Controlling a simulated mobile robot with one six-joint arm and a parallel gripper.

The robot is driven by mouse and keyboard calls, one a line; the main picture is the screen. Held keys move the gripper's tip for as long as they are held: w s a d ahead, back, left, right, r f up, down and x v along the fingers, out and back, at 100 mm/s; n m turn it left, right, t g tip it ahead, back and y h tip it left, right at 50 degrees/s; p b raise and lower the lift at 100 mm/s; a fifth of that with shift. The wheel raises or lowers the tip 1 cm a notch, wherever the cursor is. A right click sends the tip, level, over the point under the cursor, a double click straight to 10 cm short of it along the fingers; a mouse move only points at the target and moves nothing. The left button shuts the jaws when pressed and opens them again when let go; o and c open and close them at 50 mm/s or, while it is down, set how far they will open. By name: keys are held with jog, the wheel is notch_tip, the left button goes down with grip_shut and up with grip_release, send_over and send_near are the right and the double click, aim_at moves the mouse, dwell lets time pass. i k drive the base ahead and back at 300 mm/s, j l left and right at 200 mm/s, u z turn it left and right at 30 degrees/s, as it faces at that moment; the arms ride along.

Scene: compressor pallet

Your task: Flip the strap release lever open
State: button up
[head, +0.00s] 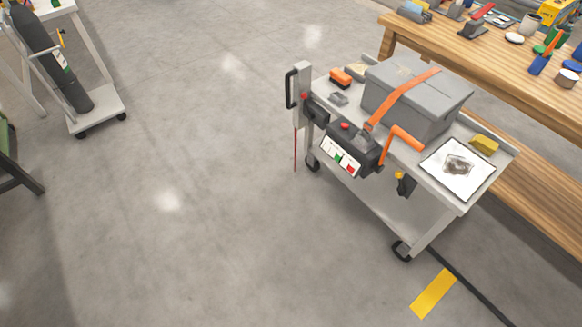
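A grey lidded box (415,105) sits on a light grey wheeled cart (475,185). An orange strap (405,97) runs over its lid and down its front. At the cart's near edge is a dark device (352,150) with a red knob and a label with red and green marks. An orange lever (403,138) sticks out from the device's right side, bent, with its end raised to the right beside the box. I cannot tell from this view whether it is locked. My gripper is not in view.
An upright grey post with a black handle (290,90) stands at the cart's left end. A wooden workbench (480,60) is behind.

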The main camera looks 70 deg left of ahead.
aim_at(399, 175)
jog(key=u, duration=1.45)
jog(key=i+j, duration=0.2)
jog(key=i, duration=0.2)
jog(key=i+j+u, duration=0.1)
jog(key=i+j, duration=0.15)
jog(key=i, duration=0.15)
jog(key=i+j, duration=0.15)
jog(key=i, duration=0.25)
jog(key=j+u, duration=0.05)
